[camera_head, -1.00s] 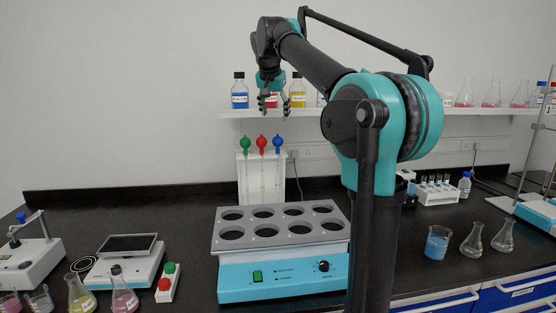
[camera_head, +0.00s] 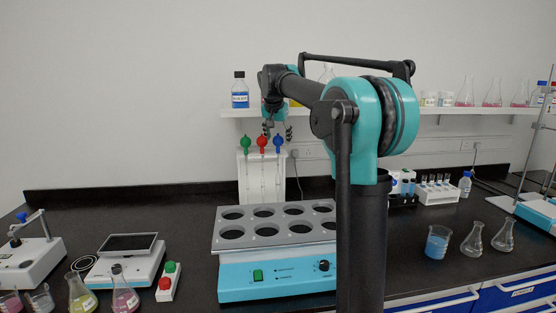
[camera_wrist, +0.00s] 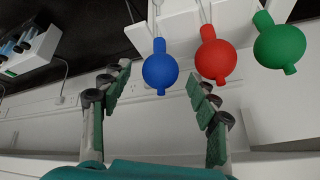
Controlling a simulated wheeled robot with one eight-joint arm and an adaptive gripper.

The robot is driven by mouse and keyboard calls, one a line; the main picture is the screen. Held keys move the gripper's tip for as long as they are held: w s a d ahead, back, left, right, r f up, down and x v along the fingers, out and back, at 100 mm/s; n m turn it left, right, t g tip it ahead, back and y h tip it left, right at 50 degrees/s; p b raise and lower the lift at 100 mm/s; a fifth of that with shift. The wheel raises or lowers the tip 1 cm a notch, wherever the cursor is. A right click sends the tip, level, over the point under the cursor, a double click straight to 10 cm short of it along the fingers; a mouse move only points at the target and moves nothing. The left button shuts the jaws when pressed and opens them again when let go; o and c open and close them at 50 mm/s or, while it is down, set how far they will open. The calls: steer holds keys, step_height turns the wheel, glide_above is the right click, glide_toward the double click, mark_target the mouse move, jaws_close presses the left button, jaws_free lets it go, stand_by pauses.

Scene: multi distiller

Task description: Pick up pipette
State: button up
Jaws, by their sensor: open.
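Three pipettes with coloured bulbs hang in a white rack (camera_head: 262,181) behind the heating block. In the head view the green bulb (camera_head: 246,142) is left, the red bulb (camera_head: 262,141) in the middle and the blue bulb (camera_head: 278,141) right. My gripper (camera_head: 278,134) is just above the rack near the red and blue bulbs. In the wrist view my gripper (camera_wrist: 158,85) has its fingers spread wide, with the blue bulb (camera_wrist: 161,68) between and beyond them. The red bulb (camera_wrist: 215,58) is near the right fingertip, and the green bulb (camera_wrist: 279,45) is further right. Nothing is held.
A shelf (camera_head: 355,111) with bottles and flasks runs behind my arm. A multi-hole heating block (camera_head: 275,277) stands in front of the rack. A balance (camera_head: 127,263) is to the left. A beaker (camera_head: 437,243) and two flasks stand to the right.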

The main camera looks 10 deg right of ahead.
steer(key=shift+c, duration=0.4)
steer(key=c, duration=0.7)
steer(key=shift+r, duration=0.1)
steer(key=shift+r, duration=0.5)
steer(key=s, duration=0.8)
step_height(320, 180, up, 14)
steer(key=s, duration=0.7)
steer(key=shift+s+f, duration=0.15)
steer(key=shift+s, duration=0.1)
